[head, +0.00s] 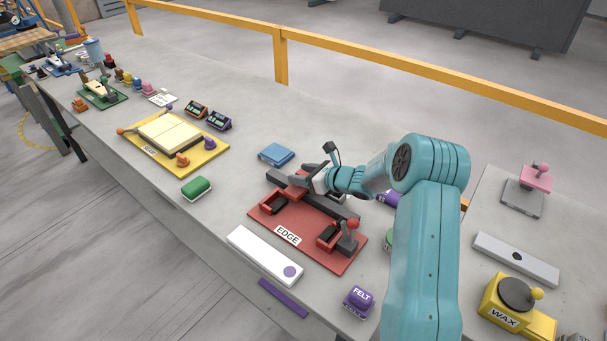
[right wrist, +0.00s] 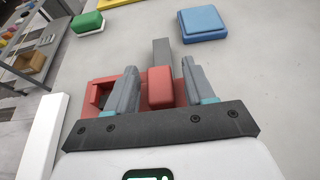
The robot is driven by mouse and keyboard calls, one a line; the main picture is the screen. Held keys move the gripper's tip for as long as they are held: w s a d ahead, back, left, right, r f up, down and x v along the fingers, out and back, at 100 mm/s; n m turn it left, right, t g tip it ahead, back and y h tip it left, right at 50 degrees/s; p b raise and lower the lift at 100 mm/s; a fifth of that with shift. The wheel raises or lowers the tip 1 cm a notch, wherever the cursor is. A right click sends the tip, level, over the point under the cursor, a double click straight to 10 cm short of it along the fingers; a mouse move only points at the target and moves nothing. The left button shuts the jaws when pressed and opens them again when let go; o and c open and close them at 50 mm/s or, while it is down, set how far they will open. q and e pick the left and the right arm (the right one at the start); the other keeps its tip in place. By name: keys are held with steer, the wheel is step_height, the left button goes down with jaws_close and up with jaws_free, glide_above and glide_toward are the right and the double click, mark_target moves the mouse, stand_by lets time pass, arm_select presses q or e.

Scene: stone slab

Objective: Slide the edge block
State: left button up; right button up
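The red board labelled EDGE (head: 273,228) lies on the stone slab, with a dark rail (head: 338,207) along its far side. The red edge block (head: 295,190) sits on the rail near its left end and is partly hidden by my right gripper (head: 300,182). In the right wrist view the block (right wrist: 160,88) stands between the two grey fingers of my right gripper (right wrist: 160,85). A narrow gap shows on each side of it, so the gripper looks open around the block. My left gripper is not in view.
A blue block (head: 276,155) lies just behind the board, and a green-topped block (head: 196,187) to its left. A long white block (head: 264,255) and a purple FELT block (head: 358,300) lie in front.

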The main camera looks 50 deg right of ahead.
steer(key=shift+s, duration=0.15)
steer(key=shift+s+d+r, duration=0.1)
steer(key=shift+s+r, duration=0.05)
steer(key=shift+s, duration=0.2)
steer(key=b+v, duration=0.2)
steer(key=v, duration=1.3)
steer(key=shift+s+r, duration=0.1)
steer(key=shift+s, duration=0.05)
